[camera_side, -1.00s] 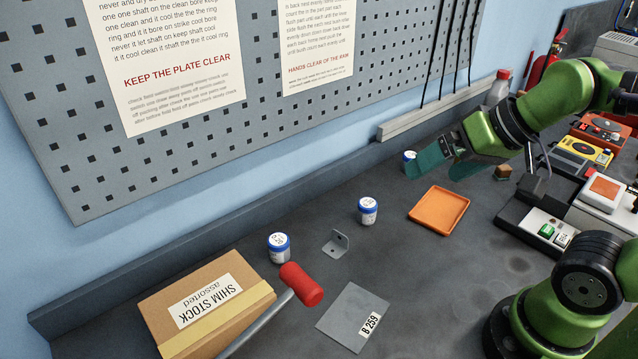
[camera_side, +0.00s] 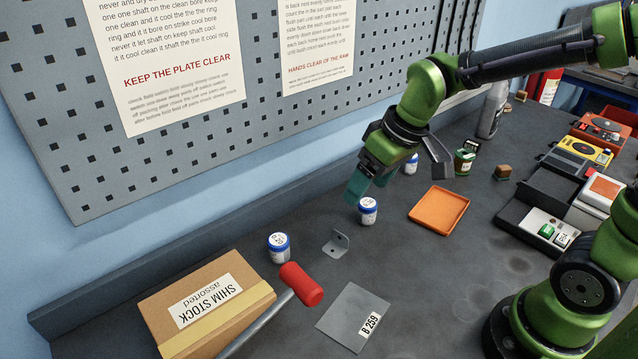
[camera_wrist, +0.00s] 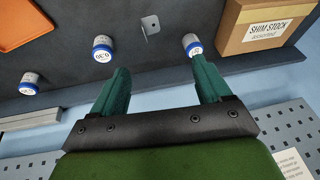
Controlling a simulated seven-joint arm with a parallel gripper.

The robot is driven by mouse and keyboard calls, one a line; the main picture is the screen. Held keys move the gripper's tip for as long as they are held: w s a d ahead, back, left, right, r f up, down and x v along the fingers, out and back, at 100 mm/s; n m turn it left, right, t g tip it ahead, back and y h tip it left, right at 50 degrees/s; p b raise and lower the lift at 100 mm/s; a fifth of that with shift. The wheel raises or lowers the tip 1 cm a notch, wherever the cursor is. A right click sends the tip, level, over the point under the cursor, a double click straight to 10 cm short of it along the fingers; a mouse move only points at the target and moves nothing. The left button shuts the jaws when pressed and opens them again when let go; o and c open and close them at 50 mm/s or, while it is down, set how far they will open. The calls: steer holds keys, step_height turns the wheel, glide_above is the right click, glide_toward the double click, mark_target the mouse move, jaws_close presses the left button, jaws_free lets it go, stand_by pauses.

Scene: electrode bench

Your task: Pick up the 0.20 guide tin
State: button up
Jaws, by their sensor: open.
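In the side view there is a near-left tin (camera_side: 278,248), a middle tin (camera_side: 367,211) and a far tin (camera_side: 411,164). The same row shows in the wrist view as a right tin (camera_wrist: 192,44), a middle tin (camera_wrist: 102,48) and a left tin (camera_wrist: 31,84). Their label numbers are too small or upside down to read surely, so I cannot tell which is 0.20. My gripper (camera_side: 371,186) is open and empty, its teal fingers just above and behind the middle tin.
A metal bracket (camera_side: 336,243) stands between the near-left and middle tins. An orange tray (camera_side: 440,210) lies right of the middle tin. A shim stock box (camera_side: 205,302), red-ended hammer (camera_side: 301,284) and grey plate (camera_side: 345,305) occupy the front left. The pegboard wall rises behind.

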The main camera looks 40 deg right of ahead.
mark_target(278, 239)
steer(key=w+a+f+n+y, duration=0.2)
steer(key=w+a+f+n, duration=0.1)
steer(key=w+a+n, duration=0.55)
steer(key=shift+g, duration=0.4)
steer(key=x, duration=0.6)
steer(key=d+x, duration=0.1)
steer(key=x, duration=0.3)
steer(key=shift+w+f, duration=0.15)
steer(key=shift+f, duration=0.1)
steer(key=shift+w+d+x, duration=0.1)
steer(key=shift+d+x, duration=0.05)
steer(key=shift+x, duration=1.35)
steer(key=shift+w+d+x, duration=0.1)
steer(key=shift+x, duration=1.4)
steer(key=shift+d, duration=0.1)
steer(key=c, duration=1.1)
steer(key=shift+c, duration=0.2)
steer(key=shift+r, duration=0.1)
